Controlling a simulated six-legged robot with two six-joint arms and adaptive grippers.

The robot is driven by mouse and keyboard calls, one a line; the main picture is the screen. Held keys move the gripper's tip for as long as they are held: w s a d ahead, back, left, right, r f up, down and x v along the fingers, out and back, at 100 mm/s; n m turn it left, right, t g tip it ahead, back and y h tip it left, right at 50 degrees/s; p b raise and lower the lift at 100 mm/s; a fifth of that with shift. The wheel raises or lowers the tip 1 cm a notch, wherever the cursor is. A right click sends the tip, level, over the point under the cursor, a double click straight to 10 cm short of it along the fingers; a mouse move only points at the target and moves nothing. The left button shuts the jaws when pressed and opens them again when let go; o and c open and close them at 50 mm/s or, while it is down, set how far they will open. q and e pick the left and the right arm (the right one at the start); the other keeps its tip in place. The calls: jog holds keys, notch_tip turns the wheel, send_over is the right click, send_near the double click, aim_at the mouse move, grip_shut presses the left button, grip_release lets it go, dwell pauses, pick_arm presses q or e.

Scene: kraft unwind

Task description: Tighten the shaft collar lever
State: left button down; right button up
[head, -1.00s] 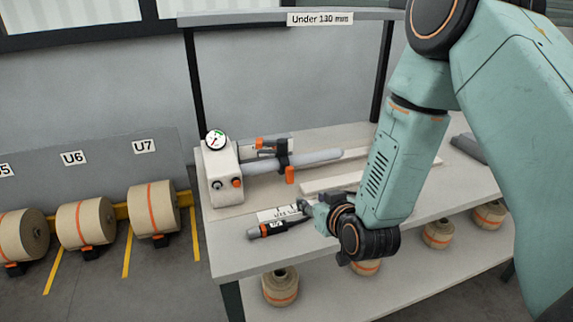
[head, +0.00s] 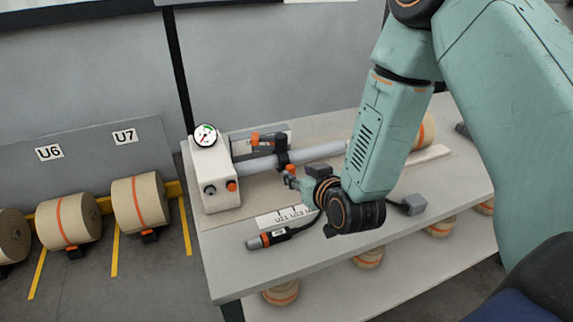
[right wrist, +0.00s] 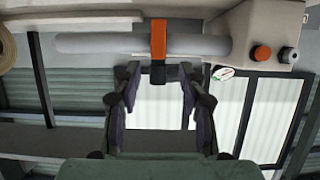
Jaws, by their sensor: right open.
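The grey shaft (head: 322,153) runs out to the right from a white machine block (head: 208,178). A dark shaft collar (head: 283,153) sits around it, with an orange lever (head: 291,169) hanging at its front. My right gripper (head: 293,181) is beside the lever, partly hidden by its own wrist. In the right wrist view, the open right gripper (right wrist: 160,80) has its fingers to either side of the lever's line. The orange lever (right wrist: 158,38) crosses the shaft (right wrist: 90,43) there, with a dark part (right wrist: 158,73) between the fingertips. Contact cannot be told. My left gripper is not in view.
A handheld tool (head: 268,239) with an orange band lies on the bench (head: 235,268) front, its cable leading right. A printed label strip (head: 285,217) lies behind it. A gauge (head: 205,135) tops the block.

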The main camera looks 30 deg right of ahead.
aim_at(293, 169)
jog(key=x, duration=0.7)
jog(key=shift+f, duration=0.1)
jog(key=shift+s+d, duration=0.2)
jog(key=shift+w+a, duration=0.15)
jog(key=shift+w, duration=0.2)
jog(key=c, duration=0.3)
jog(key=shift+s, duration=0.15)
grip_shut()
